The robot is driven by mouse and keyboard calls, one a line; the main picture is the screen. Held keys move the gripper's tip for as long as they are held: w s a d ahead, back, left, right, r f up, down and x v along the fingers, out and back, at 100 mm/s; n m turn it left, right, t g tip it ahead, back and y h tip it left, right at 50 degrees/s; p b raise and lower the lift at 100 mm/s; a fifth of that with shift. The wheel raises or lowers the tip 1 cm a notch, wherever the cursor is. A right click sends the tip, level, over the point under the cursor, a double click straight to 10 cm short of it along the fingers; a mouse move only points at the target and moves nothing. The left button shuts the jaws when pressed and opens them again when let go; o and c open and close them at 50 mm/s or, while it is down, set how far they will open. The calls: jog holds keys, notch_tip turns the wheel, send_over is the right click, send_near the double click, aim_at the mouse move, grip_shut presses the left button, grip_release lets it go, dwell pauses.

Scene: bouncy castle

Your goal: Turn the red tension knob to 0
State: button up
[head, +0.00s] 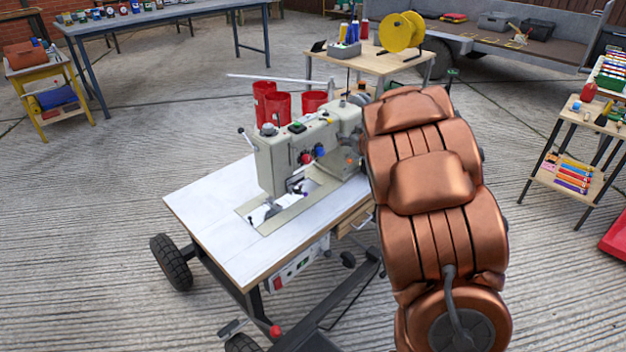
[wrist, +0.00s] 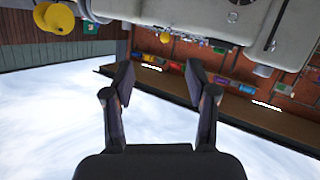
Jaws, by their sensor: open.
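A grey-beige sewing machine (head: 310,140) stands on a white-topped wheeled table (head: 205,210) in the head view. The red knob (head: 306,158) is on the machine's front face, just left of a blue knob (head: 320,151). Its dial marks are too small to read. My gripper (wrist: 160,82) is open and empty in the wrist view, its two dark fingers spread apart. A pale grey part of the machine (wrist: 225,28) seems to fill the top of that view, beyond the fingertips. The red knob is not visible there. In the head view my copper arm hides my gripper.
Red thread cones (head: 275,105) stand behind the machine. A small table (head: 375,64) behind carries a yellow reel (head: 400,32). A shelf rack (head: 570,130) is at right, a yellow cart (head: 45,85) at left. Open concrete (head: 90,190) lies left of the machine table.

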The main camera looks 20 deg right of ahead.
notch_tip(320, 180, down, 8)
jog(key=w+a+n+t+y+b, duration=0.1)
jog(key=w+a+y+b, duration=0.1)
jog(key=y+b, duration=0.15)
jog(key=n+t+y+b, duration=0.1)
jog(key=n+y+b, duration=0.1)
jog(key=y+b, duration=0.25)
send_near(309, 160)
jog(key=shift+b+x, duration=1.05)
jog(key=shift+x, duration=3.05)
grip_shut()
